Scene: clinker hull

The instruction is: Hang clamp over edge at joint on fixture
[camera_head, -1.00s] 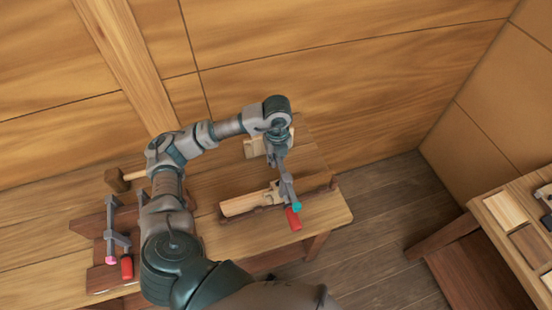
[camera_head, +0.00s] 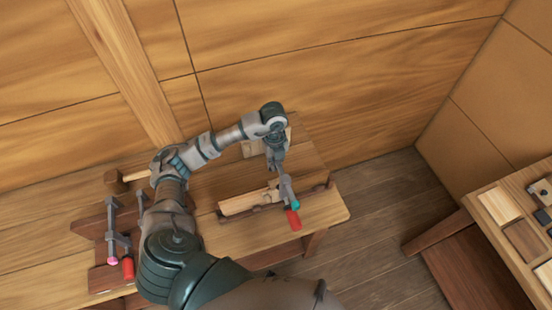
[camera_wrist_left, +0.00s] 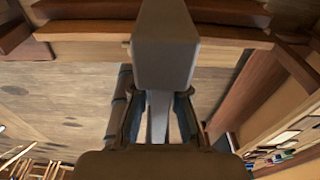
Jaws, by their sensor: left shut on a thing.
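A grey clamp (camera_head: 286,190) with a red handle and teal tip is at the right part of the wooden fixture on the bench. My left gripper (camera_head: 277,164) comes down from above and is shut on this clamp. In the left wrist view the clamp's grey bar (camera_wrist_left: 165,50) runs between the fingers (camera_wrist_left: 158,118). A light plank (camera_head: 242,203) lies along the dark fixture (camera_head: 263,208), to the left of the clamp. I cannot tell whether the clamp touches the fixture's edge. My right gripper is not in view.
A second grey clamp (camera_head: 117,238) with a red handle and pink tip stands on dark boards at the left. A mallet (camera_head: 116,181) lies behind it. A pale block (camera_head: 254,147) is at the back of the bench. Another table (camera_head: 480,215) stands right, across open floor.

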